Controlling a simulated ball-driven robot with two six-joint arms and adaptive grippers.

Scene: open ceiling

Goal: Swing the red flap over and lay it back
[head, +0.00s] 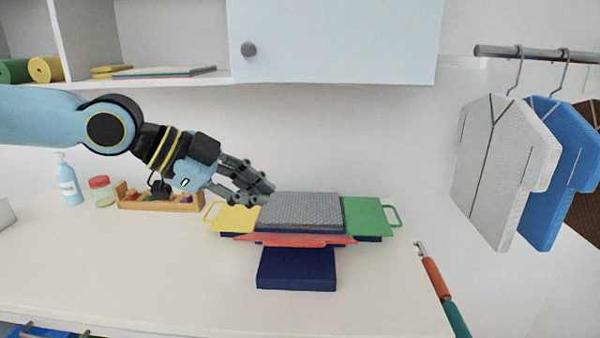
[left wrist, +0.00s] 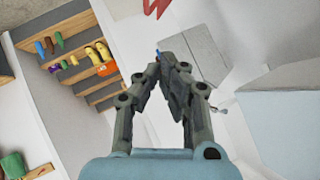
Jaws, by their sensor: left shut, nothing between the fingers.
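The red flap (head: 295,240) shows in the head view as a narrow, foreshortened strip across the front of the folding board, above a navy panel (head: 296,270). Its exact tilt is hard to tell. A grey textured cloth (head: 302,210) lies on the board's middle, between a yellow flap (head: 236,218) and a green flap (head: 368,216), each with a loop handle. My left gripper (head: 264,190) is shut and empty, above the board's back left and apart from the red flap. Its closed fingers also show in the left wrist view (left wrist: 172,65). My right gripper is out of view.
A wooden rack (head: 158,202), a jar (head: 102,192) and a bottle (head: 68,180) stand at the left. An orange and teal hooked rod (head: 436,285) is at the right. Shirts (head: 500,170) hang from a rail. A cabinet (head: 335,40) is overhead. The front left counter is clear.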

